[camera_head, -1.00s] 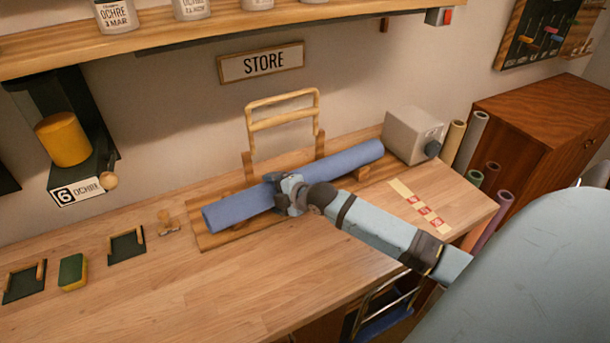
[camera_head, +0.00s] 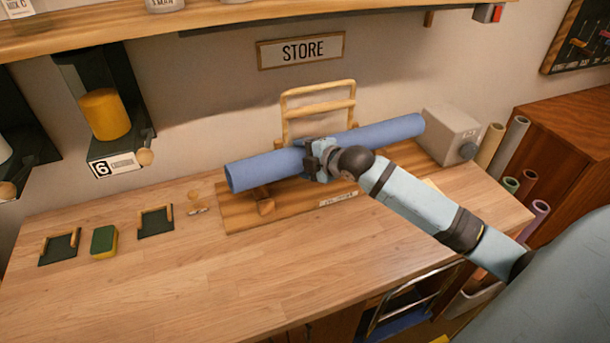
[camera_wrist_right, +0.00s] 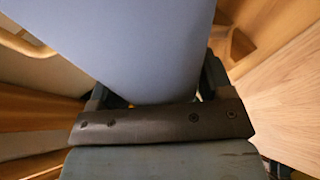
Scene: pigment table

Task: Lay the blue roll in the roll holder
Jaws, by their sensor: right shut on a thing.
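The blue roll (camera_head: 250,170) is a long cylinder held roughly level, with its right end pointing toward the grey box. My right gripper (camera_head: 318,160) is shut on it near its middle. The roll fills the upper middle of the right wrist view (camera_wrist_right: 140,45), between the fingers. The wooden roll holder (camera_head: 245,216) stands on the bench beneath the roll, with a ladder-like back frame (camera_head: 318,95) behind it. A cradle support (camera_head: 265,207) shows under the roll's left part. The roll looks raised above the holder; the exact gap is unclear. My left gripper is out of view.
A grey box (camera_head: 450,135) stands close to the roll's right end. A small wooden stand (camera_head: 197,203), dark trays (camera_head: 155,222) and a green-yellow sponge (camera_head: 104,241) lie at left. A shelf (camera_head: 240,14) runs above. The bench front (camera_head: 250,280) is clear.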

